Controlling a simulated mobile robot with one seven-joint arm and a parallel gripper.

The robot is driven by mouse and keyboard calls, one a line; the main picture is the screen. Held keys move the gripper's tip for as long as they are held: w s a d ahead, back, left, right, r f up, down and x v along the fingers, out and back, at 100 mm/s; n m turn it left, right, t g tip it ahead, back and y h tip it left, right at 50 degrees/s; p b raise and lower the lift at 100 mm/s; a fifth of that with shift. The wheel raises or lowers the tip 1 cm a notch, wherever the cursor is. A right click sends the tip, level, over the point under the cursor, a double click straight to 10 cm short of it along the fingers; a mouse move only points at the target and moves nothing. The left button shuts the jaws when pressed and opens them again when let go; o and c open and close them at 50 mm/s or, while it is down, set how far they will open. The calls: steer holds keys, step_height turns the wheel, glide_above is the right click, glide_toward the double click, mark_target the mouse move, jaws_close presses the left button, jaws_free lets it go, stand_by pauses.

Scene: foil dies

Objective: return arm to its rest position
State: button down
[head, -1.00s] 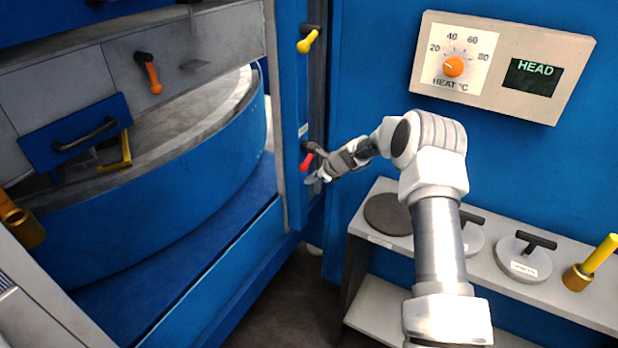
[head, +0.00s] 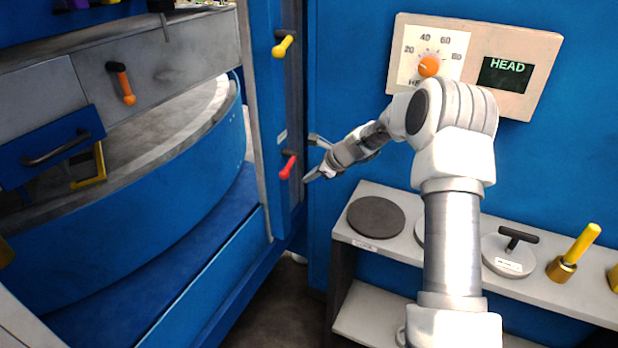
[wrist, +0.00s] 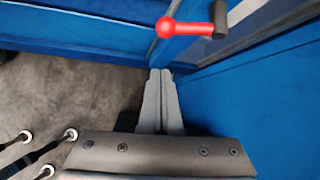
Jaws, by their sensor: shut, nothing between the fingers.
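My gripper (head: 312,158) is in the middle of the head view, at the end of my bent arm, just right of the red-handled lever. In the wrist view its two fingers (wrist: 160,100) lie together, with nothing between them. The red lever (head: 288,166) is on the blue post and hangs apart from the fingers in the head view. The red lever also shows in the wrist view (wrist: 183,28), beyond the fingertips. My arm stands over the front of the shelf.
A grey shelf (head: 395,238) holds a dark disc (head: 376,217), handled discs (head: 509,254) and a yellow-handled tool (head: 575,252). The heat panel (head: 475,62) is on the wall behind my arm. A yellow lever (head: 284,45) is above the red one. A round blue machine (head: 150,195) stands left.

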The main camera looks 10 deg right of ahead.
steer(key=s+a+r+n+g+h, duration=0.1)
steer(key=s+a+r+n, duration=0.1)
steer(key=s+r+n, duration=0.55)
steer(key=s+a+r+n+h, duration=0.15)
steer(key=s+r+n, duration=0.35)
steer(key=s+r, duration=0.55)
steer(key=s+d+r+n+h, duration=0.1)
steer(key=s+n, duration=0.5)
steer(key=s, duration=0.7)
steer(key=s+d+r+n+h, duration=0.1)
steer(key=s+n, duration=0.4)
steer(key=s, duration=0.8)
steer(key=shift+d+r+n+h, duration=0.35)
steer(key=shift+d+r, duration=0.05)
steer(key=shift+d, duration=0.25)
